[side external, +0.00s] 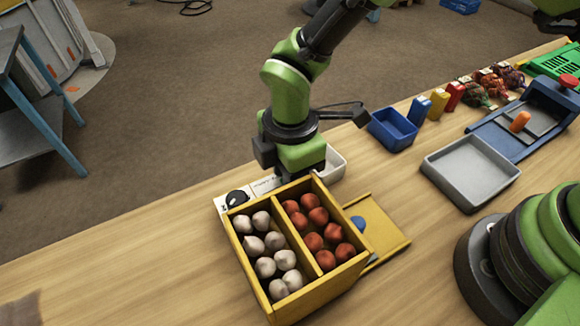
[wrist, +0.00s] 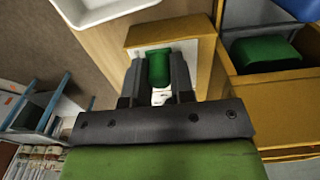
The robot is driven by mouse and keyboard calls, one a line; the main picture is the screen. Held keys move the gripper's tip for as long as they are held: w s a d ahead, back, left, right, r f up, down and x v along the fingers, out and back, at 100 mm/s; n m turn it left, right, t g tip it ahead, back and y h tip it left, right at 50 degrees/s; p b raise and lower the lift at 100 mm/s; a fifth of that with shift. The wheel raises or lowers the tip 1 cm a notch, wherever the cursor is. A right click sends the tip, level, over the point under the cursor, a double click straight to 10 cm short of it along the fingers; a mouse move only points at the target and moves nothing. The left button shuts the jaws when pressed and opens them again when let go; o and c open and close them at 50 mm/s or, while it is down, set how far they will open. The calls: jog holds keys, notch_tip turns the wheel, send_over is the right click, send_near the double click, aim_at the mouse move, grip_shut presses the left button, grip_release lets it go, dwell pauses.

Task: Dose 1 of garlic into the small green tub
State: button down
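Several white garlic bulbs (side external: 265,244) lie in the left compartment of a yellow wooden box (side external: 252,285) in the side view. My gripper (wrist: 158,70) points down behind this box; in the side view its fingertips are hidden by the box. In the wrist view its two fingers stand close on both sides of a small green tub-like piece (wrist: 158,69), with no clear gap. Its inside cannot be seen. Another green piece (wrist: 265,59) sits inside a yellow-framed compartment to the right. The side view does not show either green piece.
Red onion-like bulbs (side external: 316,222) fill the box's right compartment. A yellow board (side external: 388,228) with a blue disc lies beside it. A white tray (side external: 335,163) is behind. A grey tray (side external: 470,172) and blue bin (side external: 392,128) stand right.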

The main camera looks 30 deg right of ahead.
aim_at(263, 183)
jog(key=shift+a, duration=2.3)
jog(key=c, duration=1)
grip_release()
jog(key=shift+r, duration=0.1)
notch_tip(263, 183, up, 10)
jog(key=shift+f, duration=0.1)
